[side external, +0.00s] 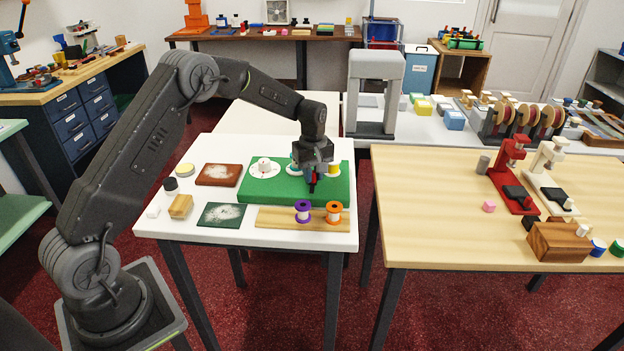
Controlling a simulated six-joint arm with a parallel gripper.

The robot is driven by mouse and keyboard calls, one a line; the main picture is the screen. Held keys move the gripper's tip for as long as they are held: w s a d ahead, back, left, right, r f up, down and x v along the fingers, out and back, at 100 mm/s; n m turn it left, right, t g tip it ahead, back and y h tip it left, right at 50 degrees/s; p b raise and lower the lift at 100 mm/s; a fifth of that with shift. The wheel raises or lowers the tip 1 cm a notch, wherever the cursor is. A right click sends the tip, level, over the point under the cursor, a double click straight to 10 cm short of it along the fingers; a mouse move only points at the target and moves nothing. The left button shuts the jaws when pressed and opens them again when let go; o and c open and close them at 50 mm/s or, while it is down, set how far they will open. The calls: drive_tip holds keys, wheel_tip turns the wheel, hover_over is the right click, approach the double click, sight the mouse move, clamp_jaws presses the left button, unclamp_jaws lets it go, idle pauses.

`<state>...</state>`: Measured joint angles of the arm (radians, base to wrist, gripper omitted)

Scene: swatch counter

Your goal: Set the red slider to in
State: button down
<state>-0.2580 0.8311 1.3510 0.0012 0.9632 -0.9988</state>
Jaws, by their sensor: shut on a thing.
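A green board (262,192) lies on the white table. A white dial with a knob (264,167) is on its left part. My gripper (312,184) points down over the right part of the board, its fingers shut on the small red slider (313,179). The fingers and the small size hide most of the slider and its track. I cannot tell which end of the track it is at.
Behind my gripper stand a teal spool (294,163) and a yellow spool (333,170). A wooden strip (275,218) in front bears a purple spool (303,210) and an orange spool (334,211). Brown (219,174) and green (222,214) swatches lie left.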

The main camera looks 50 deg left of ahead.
drive_tip(key=shift+w+a, duration=0.5)
drive_tip(key=shift+a, duration=0.05)
drive_tip(key=shift+r, duration=0.1)
drive_tip(key=c, duration=1)
unclamp_jaws()
wheel_tip(320, 180, up, 14)
